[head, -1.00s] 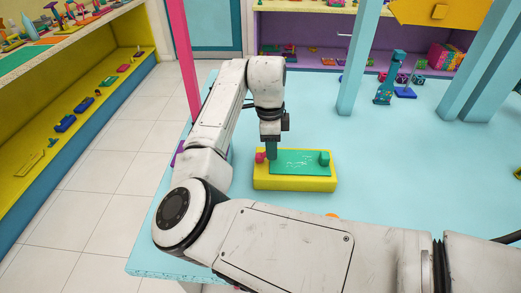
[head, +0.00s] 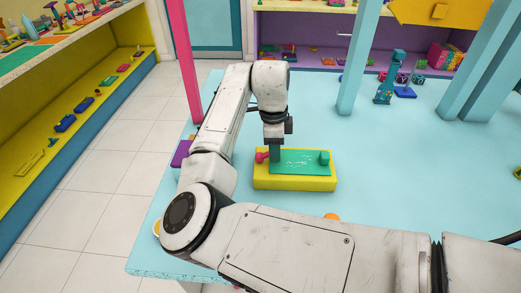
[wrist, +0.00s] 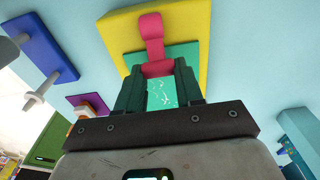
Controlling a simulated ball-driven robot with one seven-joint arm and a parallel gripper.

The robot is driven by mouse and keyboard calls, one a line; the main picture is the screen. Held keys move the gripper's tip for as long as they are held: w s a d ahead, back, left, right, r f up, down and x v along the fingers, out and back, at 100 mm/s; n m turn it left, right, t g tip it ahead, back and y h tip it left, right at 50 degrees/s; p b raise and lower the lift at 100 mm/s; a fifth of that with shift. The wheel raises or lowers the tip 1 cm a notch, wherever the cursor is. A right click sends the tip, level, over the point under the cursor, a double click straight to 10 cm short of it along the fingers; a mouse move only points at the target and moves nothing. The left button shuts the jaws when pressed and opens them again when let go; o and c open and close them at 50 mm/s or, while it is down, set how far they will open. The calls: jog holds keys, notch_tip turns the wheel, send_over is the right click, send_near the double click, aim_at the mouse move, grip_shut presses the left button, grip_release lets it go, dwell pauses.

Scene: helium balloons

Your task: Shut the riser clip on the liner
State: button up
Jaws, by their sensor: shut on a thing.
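The pink clip (wrist: 151,32) sits at one end of a yellow block (wrist: 195,20), which carries a green sheet with white squiggles (wrist: 162,96). In the head view the clip (head: 262,157) shows at the block's left end, partly behind my gripper, and the green sheet (head: 300,163) covers much of the yellow block (head: 290,183). My gripper (wrist: 158,72) has its two dark green fingers on either side of the clip's near crossbar and is shut on it. In the head view my gripper (head: 275,158) points down over the left part of the sheet. I cannot tell whether the clip is latched.
A green knob (head: 324,158) stands at the block's right end. A purple piece (head: 181,153) and an orange round thing (head: 332,217) lie nearby. Pale blue posts (head: 357,60) and a pink post (head: 183,60) rise around the table. The table right of the block is clear.

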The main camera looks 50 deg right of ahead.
jog(key=shift+s+f, duration=0.15)
jog(key=shift+f, duration=0.05)
jog(key=shift+s+d+f, duration=0.1)
jog(key=shift+d+f, duration=0.05)
jog(key=shift+f, duration=0.25)
jog(key=shift+s+d+f, duration=0.1)
jog(key=shift+s+f, duration=0.05)
jog(key=shift+f, duration=0.4)
jog(key=o, duration=0.9)
jog(key=shift+o, duration=0.2)
jog(key=shift+r, duration=0.1)
jog(key=shift+w+r+p, duration=0.2)
jog(key=shift+r+p, duration=1.3)
jog(key=shift+r, duration=0.6)
jog(key=shift+r, duration=0.1)
